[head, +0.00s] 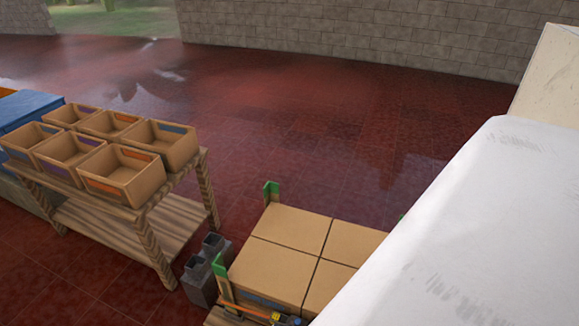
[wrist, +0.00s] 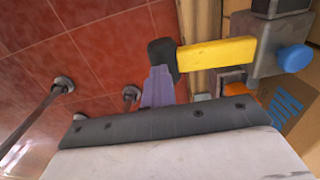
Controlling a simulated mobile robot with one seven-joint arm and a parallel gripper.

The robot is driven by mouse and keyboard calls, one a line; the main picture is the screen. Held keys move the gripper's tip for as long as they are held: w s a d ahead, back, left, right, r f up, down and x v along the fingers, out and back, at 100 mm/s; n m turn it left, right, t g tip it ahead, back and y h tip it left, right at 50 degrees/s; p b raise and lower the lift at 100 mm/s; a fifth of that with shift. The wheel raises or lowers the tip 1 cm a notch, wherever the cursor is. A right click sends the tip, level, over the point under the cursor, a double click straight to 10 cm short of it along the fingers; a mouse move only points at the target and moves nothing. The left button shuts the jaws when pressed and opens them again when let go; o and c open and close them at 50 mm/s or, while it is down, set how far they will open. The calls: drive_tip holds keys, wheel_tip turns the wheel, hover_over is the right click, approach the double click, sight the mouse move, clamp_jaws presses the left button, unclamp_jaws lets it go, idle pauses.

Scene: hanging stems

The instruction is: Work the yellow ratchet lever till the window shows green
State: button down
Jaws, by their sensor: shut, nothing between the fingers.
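The yellow ratchet lever (wrist: 215,57) runs sideways across the upper middle of the wrist view, from a grey ratchet body (wrist: 268,38) with a blue knob (wrist: 293,58). In the head view the lever (head: 275,317) is a small yellow patch at the bottom edge, by the strapped load. My gripper (wrist: 160,75) is shut and empty. Its pale purple fingers are by the black piece at the lever's left end; I cannot tell whether they touch it. Orange strap (wrist: 238,89) shows below the lever. I cannot make out the window or its colour.
Cardboard boxes (head: 292,226) sit on a pallet with green corner posts (head: 221,270). A wooden table (head: 146,238) with several open bins stands left; grey containers (head: 207,265) stand between. Thin metal rods (wrist: 40,118) show left in the wrist view. Red tiled floor behind is clear.

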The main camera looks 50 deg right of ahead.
drive_tip(key=shift+a+r+p, duration=0.1)
drive_tip(key=shift+r+p, duration=0.25)
drive_tip(key=shift+r, duration=0.2)
drive_tip(key=shift+f, duration=0.1)
drive_tip(key=f+b, duration=0.2)
drive_tip(key=f, duration=0.1)
drive_tip(key=shift+w+d+b, duration=0.1)
drive_tip(key=shift+d+b, duration=0.15)
drive_tip(key=shift+b, duration=0.15)
drive_tip(key=shift+d, duration=0.1)
